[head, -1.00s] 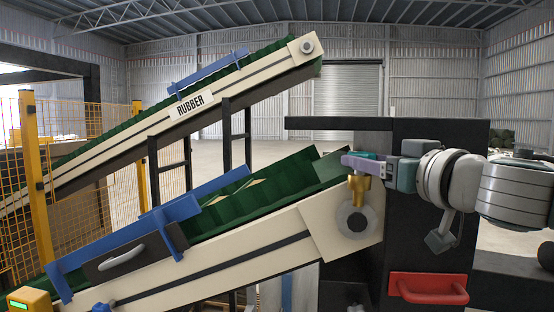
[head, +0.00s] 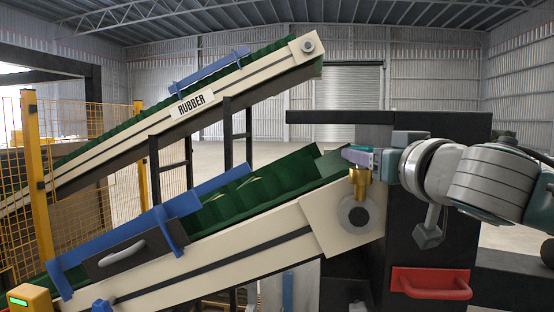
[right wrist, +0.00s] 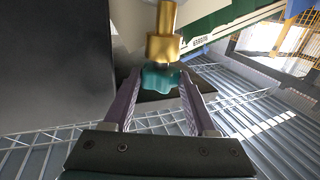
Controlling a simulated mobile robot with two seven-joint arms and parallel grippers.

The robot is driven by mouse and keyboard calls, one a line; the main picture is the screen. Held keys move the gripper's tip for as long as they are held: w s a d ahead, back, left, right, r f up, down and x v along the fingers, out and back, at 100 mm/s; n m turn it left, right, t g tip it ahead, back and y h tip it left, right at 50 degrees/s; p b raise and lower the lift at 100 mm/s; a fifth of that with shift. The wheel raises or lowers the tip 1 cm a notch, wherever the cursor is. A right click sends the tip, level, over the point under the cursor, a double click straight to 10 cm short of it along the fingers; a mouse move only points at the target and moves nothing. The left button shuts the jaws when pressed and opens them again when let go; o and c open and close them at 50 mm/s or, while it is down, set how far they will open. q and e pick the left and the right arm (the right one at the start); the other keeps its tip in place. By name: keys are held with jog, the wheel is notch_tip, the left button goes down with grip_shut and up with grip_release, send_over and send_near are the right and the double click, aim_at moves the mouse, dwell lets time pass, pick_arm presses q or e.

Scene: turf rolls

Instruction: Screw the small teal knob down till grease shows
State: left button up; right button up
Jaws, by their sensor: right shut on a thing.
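The small teal knob (right wrist: 162,77) is a lobed cap on a brass grease cup (right wrist: 163,40) in the right wrist view. In the head view the brass cup (head: 359,178) stands upright above the round bearing at the lower conveyor's upper end. My right gripper (right wrist: 161,82) is shut on the knob, with one purple-grey finger on each side of it. In the head view the right gripper (head: 358,157) comes in from the right and mostly hides the knob. I can make out no grease around the cup. My left gripper is not in view.
The lower conveyor (head: 250,245) with green belt slopes up towards the cup. A dark machine housing (head: 440,250) with a red handle (head: 431,283) stands below my right arm. A yellow mesh fence (head: 85,170) stands at left.

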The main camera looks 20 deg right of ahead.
jog(key=m+g+h+b, duration=0.2)
jog(key=h+b, duration=0.1)
jog(key=b, duration=0.1)
jog(key=a+m+g+h+b, duration=0.1)
jog(key=m+g+h+b, duration=0.1)
jog(key=m+h+b, duration=0.1)
jog(key=w+m+g+h+b, duration=0.1)
jog(key=m+g+h+b, duration=0.1)
jog(key=h+b, duration=0.2)
jog(key=shift+a+f+m+b, duration=0.2)
jog(key=shift+f+m+b, duration=0.15)
jog(key=shift+b, duration=0.5)
jog(key=shift+r+m+g+h+b, duration=0.3)
jog(key=shift+m+g+h+b, duration=0.45)
jog(key=shift+g+b, duration=0.2)
jog(key=o, duration=1.4)
jog(key=shift+c, duration=0.2)
